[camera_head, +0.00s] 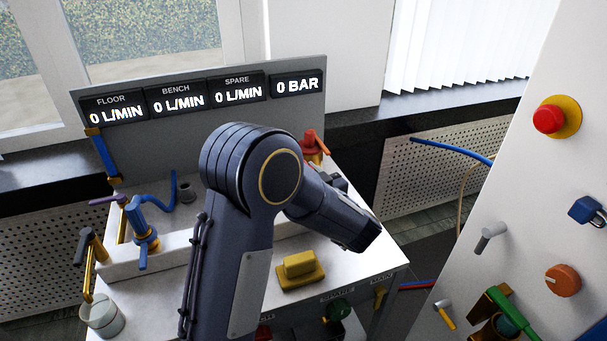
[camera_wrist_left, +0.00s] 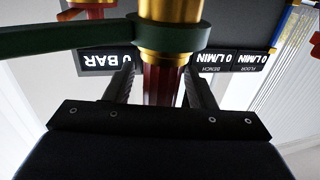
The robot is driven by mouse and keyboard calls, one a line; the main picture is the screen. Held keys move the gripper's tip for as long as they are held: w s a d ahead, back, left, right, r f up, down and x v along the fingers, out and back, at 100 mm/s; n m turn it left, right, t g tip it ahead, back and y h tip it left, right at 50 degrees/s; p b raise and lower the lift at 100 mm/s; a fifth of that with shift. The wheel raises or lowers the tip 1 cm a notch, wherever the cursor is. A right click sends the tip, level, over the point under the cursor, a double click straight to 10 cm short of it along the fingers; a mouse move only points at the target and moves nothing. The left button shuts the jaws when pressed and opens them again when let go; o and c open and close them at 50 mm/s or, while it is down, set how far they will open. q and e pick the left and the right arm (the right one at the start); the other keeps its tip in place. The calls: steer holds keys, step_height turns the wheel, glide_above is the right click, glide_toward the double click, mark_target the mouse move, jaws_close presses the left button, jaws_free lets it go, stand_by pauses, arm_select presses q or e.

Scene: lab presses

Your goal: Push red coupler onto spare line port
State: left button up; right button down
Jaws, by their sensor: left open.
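In the left wrist view a red ribbed piece, apparently the red coupler (camera_wrist_left: 160,86), stands between the two fingers of my left gripper (camera_wrist_left: 160,78). The fingers are apart, one on each side, and I see no clear grip on it. A brass fitting (camera_wrist_left: 163,64) joins its end, and a dark green ring with a lever (camera_wrist_left: 178,38) goes around the brass. My right gripper is not in view.
A red valve with an orange handle (camera_head: 311,143) stands at the back right of the bench. A yellow block (camera_head: 299,269), a blue valve (camera_head: 144,236) and a glass cup (camera_head: 101,316) are on or beside the bench. A white panel (camera_head: 545,205) with knobs stands right.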

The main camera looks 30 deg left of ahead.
arm_select(q)
steer(key=v, duration=0.7)
steer(key=shift+s+d, duration=0.2)
steer(key=shift+d, duration=0.15)
